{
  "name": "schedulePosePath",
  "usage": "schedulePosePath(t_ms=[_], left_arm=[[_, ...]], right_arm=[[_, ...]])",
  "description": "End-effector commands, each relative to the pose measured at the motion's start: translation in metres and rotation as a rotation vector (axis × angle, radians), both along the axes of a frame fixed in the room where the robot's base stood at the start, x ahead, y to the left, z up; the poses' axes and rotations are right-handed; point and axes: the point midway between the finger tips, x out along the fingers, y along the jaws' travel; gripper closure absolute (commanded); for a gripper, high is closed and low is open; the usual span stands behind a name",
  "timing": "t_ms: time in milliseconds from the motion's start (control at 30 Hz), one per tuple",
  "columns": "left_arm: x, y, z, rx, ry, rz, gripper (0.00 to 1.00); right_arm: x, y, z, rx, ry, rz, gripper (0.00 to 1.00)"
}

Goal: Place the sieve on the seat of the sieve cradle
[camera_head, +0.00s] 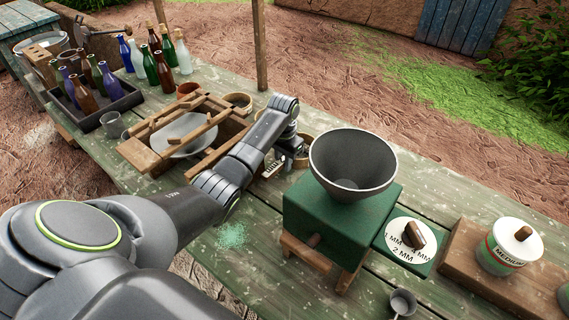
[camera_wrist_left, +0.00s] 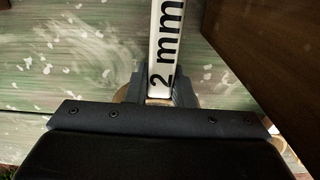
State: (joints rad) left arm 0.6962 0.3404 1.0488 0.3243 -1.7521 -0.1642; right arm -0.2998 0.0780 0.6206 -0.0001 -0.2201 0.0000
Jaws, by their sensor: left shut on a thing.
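My left gripper (camera_head: 278,165) is over the table beside the wooden sieve cradle. In the left wrist view, its fingers (camera_wrist_left: 160,92) are shut on the white strip marked "2 mm" (camera_wrist_left: 167,40) of a sieve. A tan curved edge shows beside the fingers; most of the sieve is hidden. The sieve cradle (camera_head: 138,155) is a wooden frame with crossing bars, left of my gripper. A pale round pan (camera_head: 175,131) sits within it. I cannot tell if the sieve touches the table. My right gripper is not in view.
A green mill (camera_head: 325,225) with a dark bowl-shaped hopper (camera_head: 352,160) stands close right of my gripper. Bottles in a dark tray (camera_head: 92,118) are at the far left.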

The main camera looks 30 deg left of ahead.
Motion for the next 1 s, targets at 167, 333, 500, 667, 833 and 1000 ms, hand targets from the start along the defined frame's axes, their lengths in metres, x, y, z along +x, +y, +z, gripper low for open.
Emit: schedulePosePath(t_ms=[167,333,500,667,833,1000], left_arm=[[0.001,0.001,0.036,0.002,-0.007,0.000,1.00],[0.002,0.001,0.084,0.003,-0.009,0.000,1.00],[0.000,0.000,0.128,0.000,0.001,0.000,1.00],[0.000,0.000,0.146,0.000,0.001,0.000,1.00],[0.000,0.000,0.158,0.000,0.000,0.000,1.00],[0.000,0.000,0.163,0.000,0.000,0.000,1.00]], right_arm=[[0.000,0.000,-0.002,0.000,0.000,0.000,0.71],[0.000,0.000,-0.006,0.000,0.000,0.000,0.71],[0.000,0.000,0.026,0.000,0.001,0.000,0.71],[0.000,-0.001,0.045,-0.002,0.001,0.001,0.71],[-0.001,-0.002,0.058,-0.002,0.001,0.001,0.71],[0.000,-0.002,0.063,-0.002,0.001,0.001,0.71]])
